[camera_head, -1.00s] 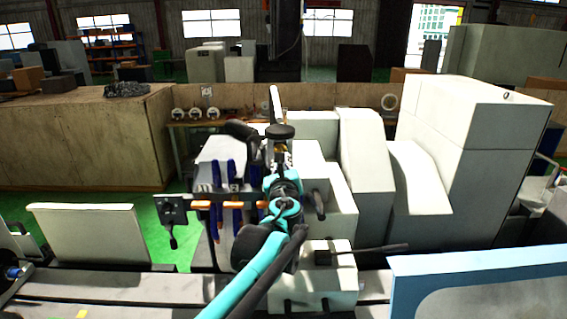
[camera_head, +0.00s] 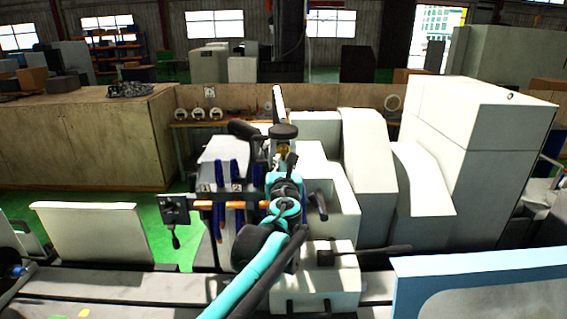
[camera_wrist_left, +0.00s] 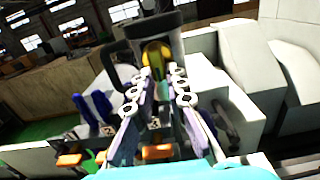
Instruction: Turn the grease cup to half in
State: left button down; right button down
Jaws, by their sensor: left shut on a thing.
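The grease cup, with a brass-yellow body (camera_wrist_left: 155,58), stands at the top middle of the left wrist view, below a dark cylindrical part. In the head view its yellow part (camera_head: 284,149) shows small under a round black cap. My left gripper (camera_wrist_left: 158,78) reaches it from the near side, its two fingers on either side of the brass part and shut on it. In the head view my left gripper (camera_head: 286,162) is at the middle of the machine, and its arm hides part of the area below. My right gripper is in neither view.
The white grinder housing (camera_head: 365,170) stands close on the right. Blue levers (camera_head: 219,175) and an orange-banded bar (camera_head: 205,204) lie just left of my arm. A black lever (camera_head: 370,250) sticks out in front, and a blue-edged panel (camera_head: 480,275) stands at lower right.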

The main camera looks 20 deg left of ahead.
pick_arm(q)
jog(key=c, duration=1.5)
grip_release()
jog(key=shift+c, duration=0.2)
jog(key=v, duration=1.2)
